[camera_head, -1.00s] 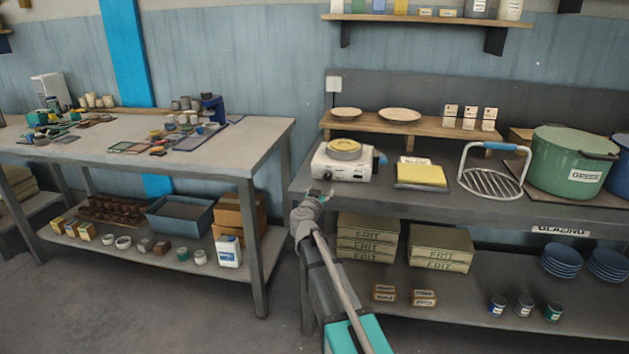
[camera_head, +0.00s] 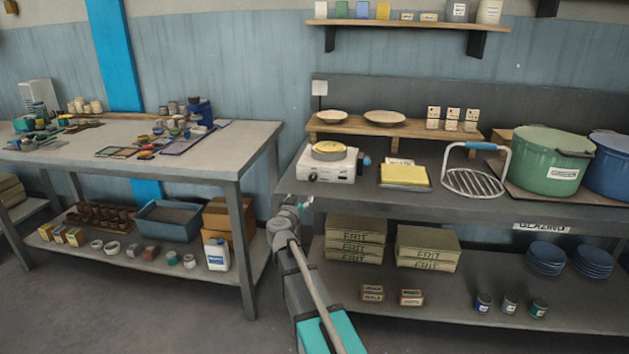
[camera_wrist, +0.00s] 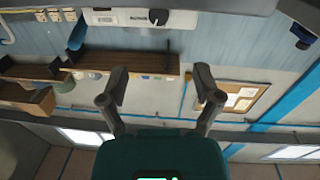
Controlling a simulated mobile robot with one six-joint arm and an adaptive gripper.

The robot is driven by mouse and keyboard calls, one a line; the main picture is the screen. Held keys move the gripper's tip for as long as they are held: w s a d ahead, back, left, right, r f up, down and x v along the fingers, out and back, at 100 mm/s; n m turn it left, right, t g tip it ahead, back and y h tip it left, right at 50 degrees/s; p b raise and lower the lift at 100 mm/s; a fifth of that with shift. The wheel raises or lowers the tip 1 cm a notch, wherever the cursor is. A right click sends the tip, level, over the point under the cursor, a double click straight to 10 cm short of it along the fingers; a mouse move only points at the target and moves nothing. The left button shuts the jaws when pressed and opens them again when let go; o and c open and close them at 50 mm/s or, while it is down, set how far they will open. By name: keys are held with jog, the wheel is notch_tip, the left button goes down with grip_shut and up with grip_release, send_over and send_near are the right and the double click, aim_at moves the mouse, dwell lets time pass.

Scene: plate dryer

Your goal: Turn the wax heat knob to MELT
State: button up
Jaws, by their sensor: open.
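The wax heater, a white box (camera_head: 326,169) with a round yellow top, stands at the left front of the right bench. The wrist view, which looks upside down, shows its white front panel (camera_wrist: 125,18) at the top edge. A dark knob (camera_wrist: 158,17) with a pointer sits on that panel; the small lettering beside it is unreadable. My gripper (camera_head: 303,201) is just below and in front of the heater in the head view. In the wrist view my gripper (camera_wrist: 160,85) has its two fingers wide apart, with nothing between them. The knob is beyond the fingers, untouched.
A yellow pad (camera_head: 404,175) and a wire rack with a blue handle (camera_head: 473,183) lie right of the heater. A green pot (camera_head: 545,165) stands farther right. The bench's front edge (camera_head: 400,204) is close to my gripper. A gap of floor separates the left table (camera_head: 190,157).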

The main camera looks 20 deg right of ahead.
aim_at(312, 178)
jog(key=shift+w+d, duration=0.1)
jog(key=shift+d, duration=0.05)
jog(key=x, duration=1.3)
jog(key=shift+w+d, duration=0.15)
jog(key=shift+d, duration=0.1)
jog(key=shift+c, duration=0.2)
grip_shut()
